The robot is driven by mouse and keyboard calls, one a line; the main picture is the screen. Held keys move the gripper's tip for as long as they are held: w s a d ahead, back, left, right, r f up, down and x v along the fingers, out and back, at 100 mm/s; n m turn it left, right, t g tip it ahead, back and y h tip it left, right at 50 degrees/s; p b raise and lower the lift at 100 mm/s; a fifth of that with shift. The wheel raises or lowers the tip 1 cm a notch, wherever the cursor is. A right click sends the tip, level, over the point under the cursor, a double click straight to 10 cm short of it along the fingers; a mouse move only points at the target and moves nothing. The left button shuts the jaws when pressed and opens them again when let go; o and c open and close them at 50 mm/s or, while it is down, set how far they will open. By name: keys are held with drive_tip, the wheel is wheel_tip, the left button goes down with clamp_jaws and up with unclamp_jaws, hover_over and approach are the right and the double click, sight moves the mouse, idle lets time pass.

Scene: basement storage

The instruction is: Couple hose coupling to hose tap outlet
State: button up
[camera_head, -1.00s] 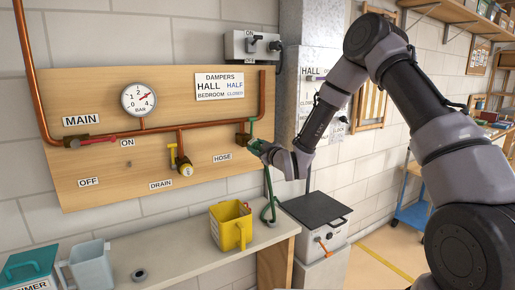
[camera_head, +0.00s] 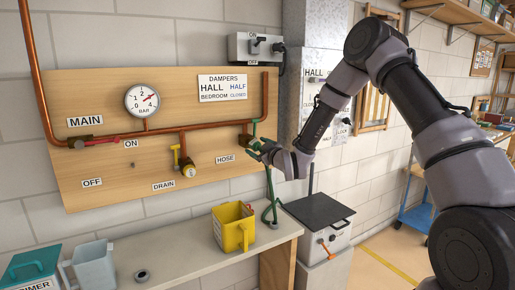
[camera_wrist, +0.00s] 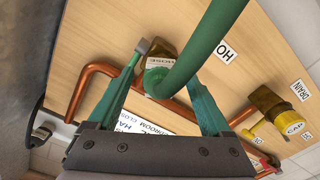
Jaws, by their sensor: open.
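The hose tap (camera_head: 246,138) with a green lever sits at the right end of the copper pipe, above the HOSE label. The green hose (camera_head: 270,185) rises from the bench end to my gripper (camera_head: 262,150), which is just below and right of the tap. In the wrist view my gripper (camera_wrist: 168,72) is open, with one green finger on each side of the green hose coupling (camera_wrist: 157,76). The coupling appears against the brass-brown tap body (camera_wrist: 164,52). The hose (camera_wrist: 208,45) bends away toward the top. Whether the coupling is fully seated cannot be told.
The drain tap (camera_head: 186,166) with its yellow cap is left of the hose tap. A pressure gauge (camera_head: 142,100) and red main lever (camera_head: 95,141) are further left. A grey box (camera_head: 322,215) is right.

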drive_tip(key=v, duration=1.1)
drive_tip(key=shift+w, duration=0.1)
drive_tip(key=s+d+r+m+g+h, duration=0.2)
drive_tip(key=d+r+m+h, duration=0.2)
drive_tip(key=d+r, duration=0.4)
drive_tip(key=s+d+r+m+g+h, duration=0.1)
drive_tip(key=s+d+r+m+h, duration=0.25)
drive_tip(key=d+r, duration=0.5)
drive_tip(key=s+d+r+m+g, duration=0.1)
drive_tip(key=s+d+m, duration=0.2)
drive_tip(key=s, duration=0.5)
drive_tip(key=s+d+r+m+g, duration=0.1)
drive_tip(key=s+d+m+g, duration=0.1)
drive_tip(key=s, duration=0.6)
drive_tip(key=s+d+r+m+g, duration=0.2)
drive_tip(key=s+d+m, duration=0.2)
drive_tip(key=s, duration=0.5)
drive_tip(key=shift+w+m, duration=0.1)
drive_tip(key=shift+m, duration=0.15)
drive_tip(key=shift+c, duration=0.4)
